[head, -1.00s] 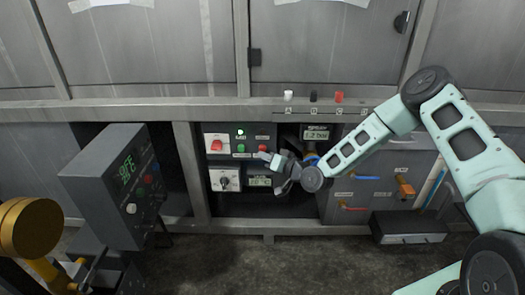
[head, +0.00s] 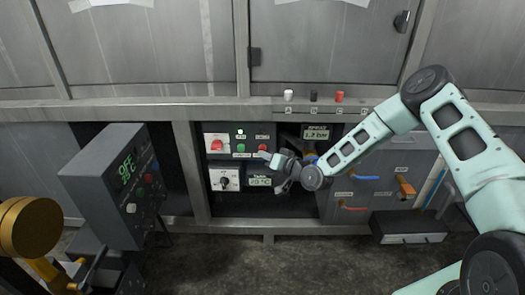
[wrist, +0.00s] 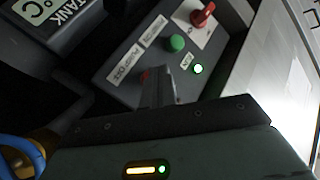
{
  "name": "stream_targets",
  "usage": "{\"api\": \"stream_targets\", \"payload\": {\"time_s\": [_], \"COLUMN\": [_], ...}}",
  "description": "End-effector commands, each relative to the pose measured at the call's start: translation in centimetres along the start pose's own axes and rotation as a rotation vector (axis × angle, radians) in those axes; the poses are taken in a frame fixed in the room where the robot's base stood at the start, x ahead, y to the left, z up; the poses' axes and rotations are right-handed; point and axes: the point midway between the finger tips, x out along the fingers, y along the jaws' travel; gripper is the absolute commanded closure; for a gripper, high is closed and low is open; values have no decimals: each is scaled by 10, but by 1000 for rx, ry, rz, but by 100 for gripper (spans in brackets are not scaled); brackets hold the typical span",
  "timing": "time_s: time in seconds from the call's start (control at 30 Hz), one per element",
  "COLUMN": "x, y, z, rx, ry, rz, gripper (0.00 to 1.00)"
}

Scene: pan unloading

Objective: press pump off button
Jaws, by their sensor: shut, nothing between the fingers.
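The pump panel (head: 251,138) is a dark box under the counter. It carries a lit green lamp (head: 240,131), a green button (head: 241,148) and a red off button (head: 262,147). My gripper (head: 267,157) is shut and empty, its tips just in front of the red button.
A red rotary switch (head: 216,145) sits left of the buttons. Below are a white box with a black knob (head: 224,183) and a tank display (head: 260,182). A blue-handled valve (wrist: 20,168) lies near the gripper. A control box (head: 112,185) stands at left.

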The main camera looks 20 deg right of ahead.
Motion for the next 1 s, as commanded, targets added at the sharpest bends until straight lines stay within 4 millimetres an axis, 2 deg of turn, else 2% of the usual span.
{"api": "stream_targets", "payload": {"time_s": [1.0], "x": [7], "y": [5], "z": [-5], "rx": [0], "ry": [1], "rz": [0], "gripper": [100]}}
